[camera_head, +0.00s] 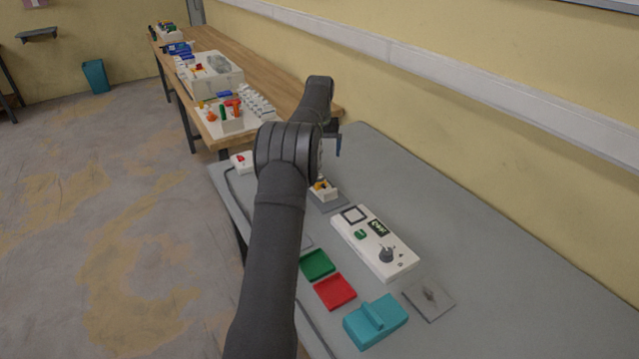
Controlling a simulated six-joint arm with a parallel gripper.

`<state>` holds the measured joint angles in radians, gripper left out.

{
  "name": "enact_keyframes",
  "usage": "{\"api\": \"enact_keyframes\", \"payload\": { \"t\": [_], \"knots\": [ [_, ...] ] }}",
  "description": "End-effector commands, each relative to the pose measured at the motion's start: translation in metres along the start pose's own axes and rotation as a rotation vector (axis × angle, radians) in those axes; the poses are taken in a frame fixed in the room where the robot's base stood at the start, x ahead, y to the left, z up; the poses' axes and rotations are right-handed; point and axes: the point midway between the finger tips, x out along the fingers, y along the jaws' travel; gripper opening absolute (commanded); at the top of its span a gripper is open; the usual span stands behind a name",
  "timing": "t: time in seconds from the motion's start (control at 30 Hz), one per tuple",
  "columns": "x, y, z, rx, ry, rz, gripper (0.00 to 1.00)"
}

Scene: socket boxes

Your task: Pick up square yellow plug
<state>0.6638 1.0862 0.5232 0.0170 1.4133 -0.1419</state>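My gripper (336,148) is beyond the wrist joint, partly hidden by my own arm, and appears above and behind the white box. I cannot see its fingertips clearly or whether anything is between them.
A white panel box (372,243) with a knob and display stands right of centre. Green (317,265) and red (334,291) trays and a teal block (375,321) lie in front. A wooden bench (262,62) with coloured parts is behind. The table's right side is clear.

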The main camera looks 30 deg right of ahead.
Motion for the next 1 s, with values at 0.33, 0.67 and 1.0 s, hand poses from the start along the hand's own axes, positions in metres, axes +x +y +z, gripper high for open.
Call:
{"api": "enact_keyframes", "payload": {
  "t": [0.33,0.67,1.0],
  "knots": [
    [0.000,0.000,0.000,0.000,0.000,0.000,0.77],
    [-0.003,-0.001,0.001,0.016,0.007,0.007,0.76],
    [-0.042,-0.021,0.031,0.333,0.170,0.111,0.76]
  ]
}}
